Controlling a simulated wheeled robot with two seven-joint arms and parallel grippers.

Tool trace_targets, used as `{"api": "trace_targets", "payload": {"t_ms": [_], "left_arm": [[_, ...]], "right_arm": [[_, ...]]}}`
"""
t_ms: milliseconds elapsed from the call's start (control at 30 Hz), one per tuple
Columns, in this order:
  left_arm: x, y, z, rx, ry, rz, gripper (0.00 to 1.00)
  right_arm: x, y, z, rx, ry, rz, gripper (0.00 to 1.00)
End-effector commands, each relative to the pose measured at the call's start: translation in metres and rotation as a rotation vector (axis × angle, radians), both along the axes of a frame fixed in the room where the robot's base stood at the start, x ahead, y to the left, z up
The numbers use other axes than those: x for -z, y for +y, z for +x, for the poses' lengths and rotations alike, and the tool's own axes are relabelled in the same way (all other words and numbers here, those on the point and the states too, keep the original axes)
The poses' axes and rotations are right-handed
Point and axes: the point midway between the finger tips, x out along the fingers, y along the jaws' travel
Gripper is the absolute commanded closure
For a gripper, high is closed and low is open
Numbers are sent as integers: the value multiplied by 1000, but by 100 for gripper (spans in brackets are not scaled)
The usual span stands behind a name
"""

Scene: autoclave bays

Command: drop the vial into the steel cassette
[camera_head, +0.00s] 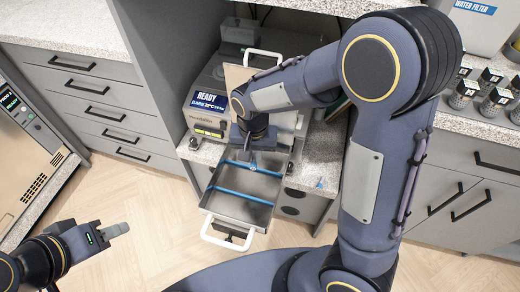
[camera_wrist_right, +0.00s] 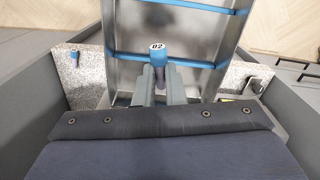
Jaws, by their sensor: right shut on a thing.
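The vial (camera_wrist_right: 158,54) has a blue cap marked 02 and shows in the right wrist view. My right gripper (camera_wrist_right: 157,88) is shut on it, with a finger on each side. In the head view my right gripper (camera_head: 250,146) is over the back part of the steel cassette (camera_head: 236,208). The cassette is an open metal tray with blue bars across it and a white front handle. It also shows below the vial in the wrist view (camera_wrist_right: 125,72). My left gripper (camera_head: 112,231) is at lower left over the floor, seen side-on, away from the cassette.
The autoclave (camera_head: 207,105) with a READY display stands behind the cassette. A small blue-topped item (camera_head: 319,183) lies on the counter right of it; it also shows in the wrist view (camera_wrist_right: 73,58). Several dark-capped jars (camera_head: 495,95) stand on the right counter.

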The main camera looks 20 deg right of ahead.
Motion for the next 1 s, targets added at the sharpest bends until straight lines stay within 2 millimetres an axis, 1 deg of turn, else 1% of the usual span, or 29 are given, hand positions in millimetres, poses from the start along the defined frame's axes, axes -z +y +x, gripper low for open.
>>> {"api": "trace_targets", "payload": {"t_ms": [400, 500, 600, 867, 900, 1000], "left_arm": [[43, 0, 0, 0, 1, 0, 64], [50, 0, 0, 0, 1, 0, 64], [53, 0, 0, 0, 0, 0, 64], [52, 0, 0, 0, 0, 0, 64], [52, 0, 0, 0, 0, 0, 64], [52, 0, 0, 0, 0, 0, 64]], "right_arm": [[47, 0, 0, -1, 0, -1, 100], [56, 0, 0, -1, 0, 0, 100], [59, 0, 0, -1, -1, 0, 100], [58, 0, 0, -1, 0, 0, 100], [58, 0, 0, -1, 0, 0, 85], [58, 0, 0, -1, 0, 0, 72]]}}
